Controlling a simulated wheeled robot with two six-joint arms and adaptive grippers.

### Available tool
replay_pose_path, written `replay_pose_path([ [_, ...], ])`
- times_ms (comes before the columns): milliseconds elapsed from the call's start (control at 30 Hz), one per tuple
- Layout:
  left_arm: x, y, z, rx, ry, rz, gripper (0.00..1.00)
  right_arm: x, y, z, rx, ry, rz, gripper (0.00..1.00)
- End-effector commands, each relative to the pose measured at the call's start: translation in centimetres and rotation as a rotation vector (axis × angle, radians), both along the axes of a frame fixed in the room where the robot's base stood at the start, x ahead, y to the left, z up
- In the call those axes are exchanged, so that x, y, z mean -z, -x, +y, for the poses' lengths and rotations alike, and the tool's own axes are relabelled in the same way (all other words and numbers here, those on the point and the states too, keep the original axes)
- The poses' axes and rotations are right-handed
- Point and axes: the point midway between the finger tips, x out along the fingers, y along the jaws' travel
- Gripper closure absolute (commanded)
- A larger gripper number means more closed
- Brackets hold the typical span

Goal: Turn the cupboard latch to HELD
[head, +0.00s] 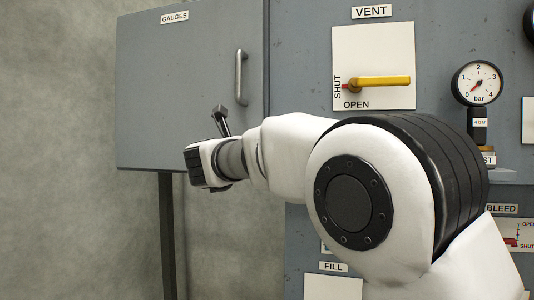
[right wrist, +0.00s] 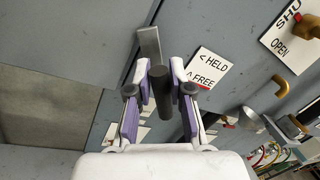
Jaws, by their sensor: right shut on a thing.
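The cupboard latch shows in the right wrist view as a flat grey bar (right wrist: 149,42) with a dark round grip (right wrist: 161,92) beside its lower end. My right gripper (right wrist: 160,72) has its purple and white fingers on both sides of the dark grip and is shut on it. The latch plate (right wrist: 202,70), marked HELD and FREE, is just right of the fingers. In the head view my right arm reaches left to the lower right of the grey GAUGES cupboard door (head: 185,80); a dark piece stands above the wrist there, and I cannot tell which part it is.
The door handle (head: 240,77) is above my wrist. Right of the cupboard are the VENT plate with its yellow lever (head: 382,81) and a pressure gauge (head: 477,83). My right arm covers much of the lower panel. Bare wall (head: 60,150) lies at the left.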

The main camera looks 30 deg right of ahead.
Motion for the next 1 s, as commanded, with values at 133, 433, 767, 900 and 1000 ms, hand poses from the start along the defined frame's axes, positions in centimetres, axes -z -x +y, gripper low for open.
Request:
replay_pose_path([
  [133, 0.8, 0.0, 0.0, 0.000, 0.000, 0.000, 1.00, 0.4, -0.1, 0.1, 0.001, 0.088, 0.106, 1.00],
  [433, 1.4, 0.0, 0.0, 0.000, 0.000, 0.000, 1.00, 0.7, -0.3, 0.3, 0.001, 0.274, 0.322, 1.00],
  [767, 1.4, 0.0, 0.0, 0.000, 0.000, 0.000, 1.00, 1.0, -0.5, 0.4, 0.001, 0.473, 0.556, 1.00],
  [900, 1.3, 0.0, 0.0, 0.000, 0.000, 0.000, 1.00, 1.1, -0.5, 0.4, 0.003, 0.545, 0.639, 1.00],
  [1000, 1.1, 0.0, 0.0, 0.000, 0.000, 0.000, 1.00, 1.2, -0.5, 0.4, 0.002, 0.587, 0.689, 1.00],
])
